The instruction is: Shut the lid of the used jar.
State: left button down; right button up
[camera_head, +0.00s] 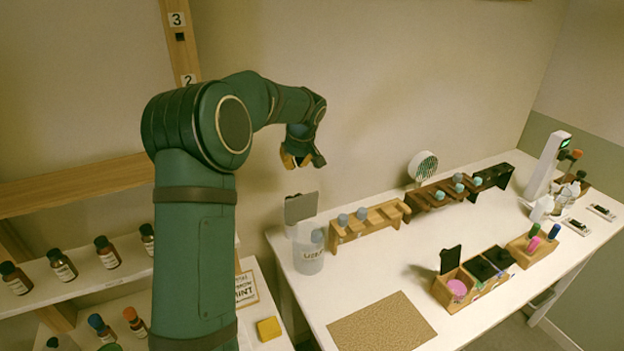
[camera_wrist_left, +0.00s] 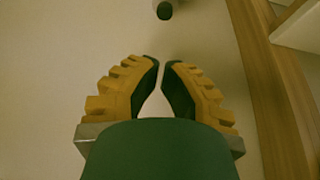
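The used jar (camera_head: 308,256) is a translucent container with a dark-lettered label, at the left end of the white table. Its grey lid (camera_head: 301,208) stands up at the back of the rim, so the jar is open. A grey-blue bottle top shows inside it, but the contents are blurred. My left gripper (camera_head: 303,162) is in the air above the lid, apart from it. In the left wrist view, its yellow-padded fingers (camera_wrist_left: 161,66) almost meet at the tips, with nothing between them. My right gripper is in neither view.
Wooden bottle racks (camera_head: 371,222) run along the table's back, with a small round fan (camera_head: 423,166) behind. A box with an upright dark lid (camera_head: 451,260) stands right of the cork mat (camera_head: 382,325). Shelves with bottles (camera_head: 62,266) are at left.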

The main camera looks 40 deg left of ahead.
aim_at(300, 205)
pick_arm(q)
jog(key=x, duration=0.6)
jog(key=p+x, duration=0.1)
jog(key=x, duration=0.3)
jog(key=shift+w+d+f, duration=0.15)
jog(key=shift+w+d, duration=0.1)
jog(key=shift+w, duration=0.05)
jog(key=s+d, duration=0.1)
jog(key=d, duration=0.2)
jog(key=shift+s+d, duration=0.1)
jog(key=shift+s, duration=0.3)
jog(key=shift+f, duration=0.1)
